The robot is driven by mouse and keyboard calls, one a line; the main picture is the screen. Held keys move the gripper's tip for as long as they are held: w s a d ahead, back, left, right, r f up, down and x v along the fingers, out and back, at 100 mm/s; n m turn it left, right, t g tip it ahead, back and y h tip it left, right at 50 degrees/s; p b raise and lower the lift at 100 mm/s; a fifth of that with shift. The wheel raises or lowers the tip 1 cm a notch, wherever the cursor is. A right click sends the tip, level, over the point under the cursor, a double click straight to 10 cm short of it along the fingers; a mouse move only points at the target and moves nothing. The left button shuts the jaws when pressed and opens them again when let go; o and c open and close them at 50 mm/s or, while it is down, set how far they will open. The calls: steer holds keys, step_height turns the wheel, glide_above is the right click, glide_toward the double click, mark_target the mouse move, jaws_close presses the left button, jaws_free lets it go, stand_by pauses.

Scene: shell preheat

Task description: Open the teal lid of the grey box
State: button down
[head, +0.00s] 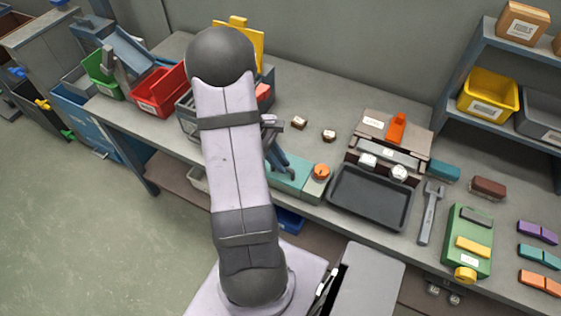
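A teal flat surface (288,176), which looks like the teal lid, lies on the bench just right of my arm. Its left part is hidden behind my arm, and the grey box under it cannot be made out clearly. I cannot tell whether the lid is shut or raised. A round orange knob (321,171) is at its right end. Dark blue-grey parts (277,152) show beside my arm, just above the teal surface. They look like part of my gripper, but most of it is hidden. Its opening and any contact with the lid cannot be seen.
A dark tray (371,197) and a grey station with an orange lever (396,128) stand right of the lid. Red (160,90) and green (102,75) bins stand left.

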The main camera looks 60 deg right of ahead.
steer(key=shift+r, duration=0.1)
steer(key=d+r+y+p, duration=0.1)
steer(key=p, duration=0.3)
steer(key=shift+r, duration=0.2)
steer(key=d+r+y+p, duration=0.1)
steer(key=p, duration=0.2)
steer(key=shift+d+n+y, duration=0.2)
steer(key=shift+n+y, duration=0.1)
steer(key=shift+y, duration=0.1)
steer(key=shift+d+r+y+p, duration=0.15)
steer(key=shift+d+y+p, duration=0.2)
steer(key=shift+d+y, duration=0.7)
steer(key=shift+d+r+n+y+b, duration=0.2)
steer(key=shift+d+y+b, duration=0.35)
steer(key=shift+b, duration=0.2)
steer(key=shift+d+r+n+y+b, duration=0.2)
steer(key=shift+d+y+b, duration=0.35)
steer(key=shift+b, duration=0.15)
steer(key=shift+d, duration=0.1)
steer(key=shift+r, duration=0.1)
